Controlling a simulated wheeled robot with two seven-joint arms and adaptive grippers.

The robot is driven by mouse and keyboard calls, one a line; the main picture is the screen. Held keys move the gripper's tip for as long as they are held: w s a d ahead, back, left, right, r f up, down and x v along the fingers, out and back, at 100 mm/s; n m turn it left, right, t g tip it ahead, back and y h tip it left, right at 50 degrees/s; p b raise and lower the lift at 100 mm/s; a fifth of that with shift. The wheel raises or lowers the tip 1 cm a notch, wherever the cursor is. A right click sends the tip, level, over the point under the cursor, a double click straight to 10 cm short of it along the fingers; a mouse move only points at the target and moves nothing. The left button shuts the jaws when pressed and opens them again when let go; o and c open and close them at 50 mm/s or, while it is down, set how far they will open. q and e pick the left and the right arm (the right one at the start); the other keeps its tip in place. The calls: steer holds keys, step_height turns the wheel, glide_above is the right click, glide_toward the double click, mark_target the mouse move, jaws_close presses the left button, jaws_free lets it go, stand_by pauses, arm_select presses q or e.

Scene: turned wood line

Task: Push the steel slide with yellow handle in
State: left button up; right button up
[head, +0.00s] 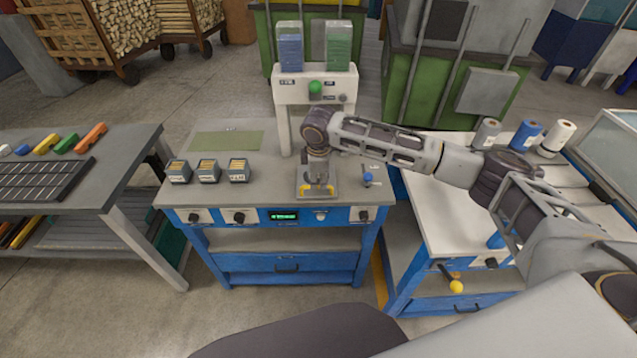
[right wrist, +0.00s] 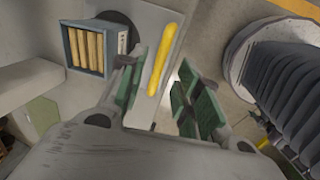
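The steel slide (head: 332,170) lies on the blue workbench under the press frame, its front end near the bench's front edge. Its yellow handle (right wrist: 160,60) is a straight bar in the right wrist view. My right gripper (head: 318,190) hangs over the slide and hides much of it in the head view. In the right wrist view its green-padded fingers (right wrist: 165,95) are spread apart, with the handle between and beyond them. I cannot tell whether they touch it. A small box of wood pieces (right wrist: 90,48) stands beside the handle. My left gripper is not in view.
Three small boxes (head: 208,171) stand left on the bench. The press frame (head: 283,125) rises behind the slide, and a blue knob (head: 368,178) stands to its right. A side table (head: 135,140) is at left; another bench (head: 440,215) with rolls is at right.

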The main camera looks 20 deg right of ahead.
mark_target(319, 186)
steer(key=shift+w+d+f, duration=0.1)
steer(key=shift+w+f, duration=0.1)
steer(key=shift+f, duration=0.65)
steer(key=shift+w+f, duration=0.15)
steer(key=shift+f, duration=0.65)
jaws_close()
